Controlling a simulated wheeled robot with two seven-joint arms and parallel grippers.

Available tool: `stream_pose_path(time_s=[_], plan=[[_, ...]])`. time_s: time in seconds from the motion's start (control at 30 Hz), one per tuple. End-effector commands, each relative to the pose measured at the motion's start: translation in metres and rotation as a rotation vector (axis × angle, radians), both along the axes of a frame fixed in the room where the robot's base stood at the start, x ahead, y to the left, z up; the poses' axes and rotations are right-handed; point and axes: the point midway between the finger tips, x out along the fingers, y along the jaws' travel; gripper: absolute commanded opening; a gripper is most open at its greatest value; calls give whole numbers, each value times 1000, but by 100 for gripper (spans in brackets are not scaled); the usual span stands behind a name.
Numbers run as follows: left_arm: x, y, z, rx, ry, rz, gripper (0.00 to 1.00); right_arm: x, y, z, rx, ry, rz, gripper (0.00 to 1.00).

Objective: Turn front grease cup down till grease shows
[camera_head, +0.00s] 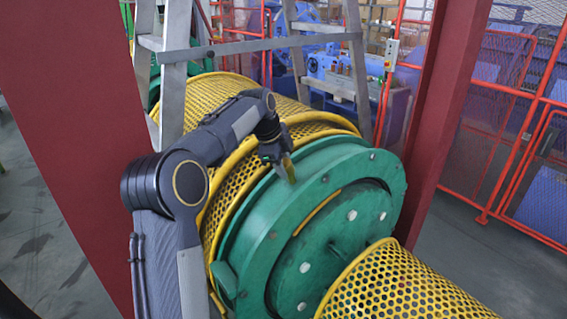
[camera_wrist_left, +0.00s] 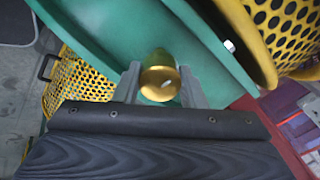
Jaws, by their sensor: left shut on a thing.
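The front grease cup (camera_wrist_left: 160,80) is a round brass cup on the green bearing housing, seen end-on in the left wrist view. A pale spot shows on its face; I cannot tell whether it is grease or a glint. My left gripper (camera_wrist_left: 160,88) has one finger on each side of the cup and is shut on it. In the head view my left gripper (camera_head: 286,170) reaches down to the top of the green housing (camera_head: 285,215), and the brass cup (camera_head: 287,161) shows only in part there. My right gripper is in neither view.
Yellow perforated guards (camera_head: 400,285) stand in front of and behind the housing. Dark red posts (camera_head: 450,100) rise on both sides. A grey stepladder (camera_head: 175,70) stands behind my arm. Red-framed mesh fencing (camera_head: 510,150) closes the right side, with bare floor before it.

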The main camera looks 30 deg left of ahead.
Motion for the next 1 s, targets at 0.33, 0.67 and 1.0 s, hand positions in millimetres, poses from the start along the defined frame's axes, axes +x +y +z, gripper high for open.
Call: stream_pose_path(time_s=[0.33,0.67,1.0], plan=[[0,-1,1,10,-7,-27,14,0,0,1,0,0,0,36],[0,0,1,9,-7,-25,51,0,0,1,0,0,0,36],[0,0,1,9,-6,-24,59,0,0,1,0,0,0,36]])
